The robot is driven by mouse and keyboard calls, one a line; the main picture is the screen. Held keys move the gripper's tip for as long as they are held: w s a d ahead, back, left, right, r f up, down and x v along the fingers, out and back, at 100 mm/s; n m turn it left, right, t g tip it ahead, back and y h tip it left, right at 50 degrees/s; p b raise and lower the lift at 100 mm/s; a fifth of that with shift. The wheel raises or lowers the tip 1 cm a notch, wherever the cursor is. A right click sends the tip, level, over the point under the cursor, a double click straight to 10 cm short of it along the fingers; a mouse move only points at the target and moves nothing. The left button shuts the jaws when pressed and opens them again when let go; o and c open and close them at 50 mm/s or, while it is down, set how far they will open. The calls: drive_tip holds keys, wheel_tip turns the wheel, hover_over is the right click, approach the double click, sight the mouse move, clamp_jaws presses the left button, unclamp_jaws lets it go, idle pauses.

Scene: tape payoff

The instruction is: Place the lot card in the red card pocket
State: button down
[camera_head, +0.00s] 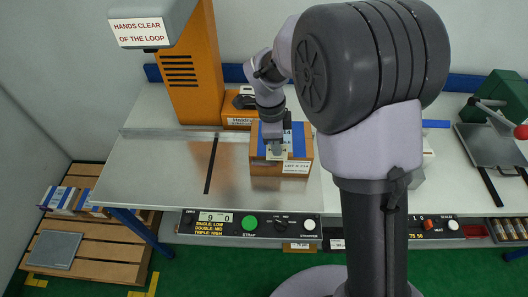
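My gripper (277,148) points down over the top of a brown carton (258,169) with blue on its upper face. The carton stands on the grey metal table, and a white label (296,168) with small dark print is on its front. A pale patch shows at my fingertips, but I cannot tell whether it is the lot card or part of the carton. The finger gap is too small to read. I cannot make out a red card pocket; my arm hides much of the right middle.
An orange machine column (190,70) with a warning sign (140,32) stands behind left. The metal tabletop (155,170) left of the carton is clear. A control panel (250,224) runs along the front edge. A green press (500,98) stands far right; a wooden pallet (110,240) is low left.

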drive_tip(key=a+f, duration=0.1)
drive_tip(key=f, duration=0.1)
drive_tip(key=w+a+f+b, duration=0.1)
drive_tip(key=a+f, duration=0.1)
drive_tip(key=shift+w+a, duration=0.15)
drive_tip(key=shift+a, duration=0.05)
drive_tip(key=shift+f+b, duration=0.15)
drive_tip(key=shift+b, duration=0.2)
drive_tip(key=c, duration=1.7)
unclamp_jaws()
